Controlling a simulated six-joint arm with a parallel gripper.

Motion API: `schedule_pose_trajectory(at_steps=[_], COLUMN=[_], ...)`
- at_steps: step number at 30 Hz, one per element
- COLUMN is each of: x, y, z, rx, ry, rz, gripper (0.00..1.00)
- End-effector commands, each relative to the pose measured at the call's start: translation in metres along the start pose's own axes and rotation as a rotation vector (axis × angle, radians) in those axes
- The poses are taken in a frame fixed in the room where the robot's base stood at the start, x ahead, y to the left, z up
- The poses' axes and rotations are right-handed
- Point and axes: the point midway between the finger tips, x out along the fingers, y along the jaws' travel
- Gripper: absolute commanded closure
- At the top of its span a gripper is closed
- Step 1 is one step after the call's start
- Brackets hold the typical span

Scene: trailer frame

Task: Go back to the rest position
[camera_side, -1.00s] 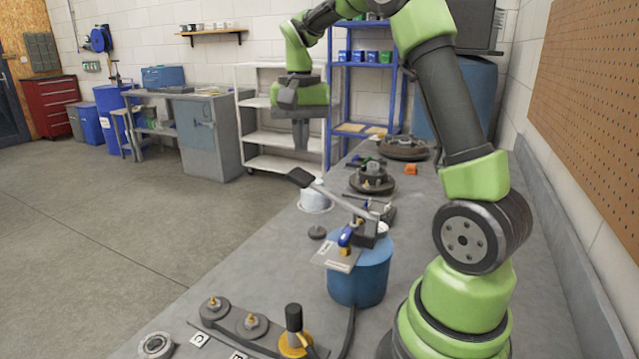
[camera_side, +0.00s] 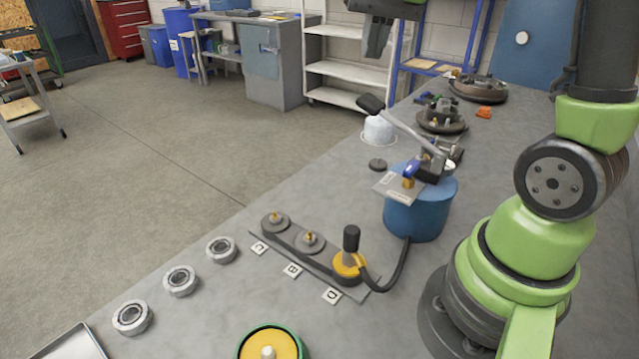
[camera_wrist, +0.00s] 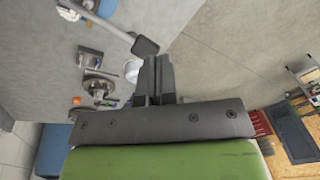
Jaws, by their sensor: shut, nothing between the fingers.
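My gripper (camera_side: 374,50) shows at the top edge of the side view, with its fingers pointing down. The arm above it is cut off by the frame. In the wrist view, its dark fingers (camera_wrist: 156,60) are together with nothing between them. It hangs in the air, clear of the bench. It appears above and behind the lever tool (camera_side: 408,127) on the blue round stand (camera_side: 420,212) in the side view. The lever's dark handle also shows close to the fingertips in the wrist view (camera_wrist: 145,46).
The grey bench (camera_side: 330,190) holds a plate with pucks and a yellow-based black knob (camera_side: 350,256). Several bearing rings (camera_side: 181,281) lie in a row at the front left. A white dome (camera_side: 379,130) and hub assemblies (camera_side: 441,117) stand farther back. A white shelf (camera_side: 345,72) stands behind.

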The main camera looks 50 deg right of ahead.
Motion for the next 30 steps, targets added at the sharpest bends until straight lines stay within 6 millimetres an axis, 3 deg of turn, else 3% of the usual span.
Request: schedule_pose_trajectory(at_steps=[1, 6, 13, 18, 30], x=[-0.011, -0.028, -0.028, -0.023, -0.022], y=[-0.005, -0.007, 0.005, 0.012, 0.013], z=[0.021, 0.083, 0.144, 0.162, 0.164], rx=[-0.06, -0.238, -0.406, -0.454, -0.46], ry=[0.034, 0.134, 0.239, 0.273, 0.277], rz=[-0.043, -0.185, -0.347, -0.402, -0.408], gripper=[1.0, 1.0, 1.0, 1.0, 1.0])
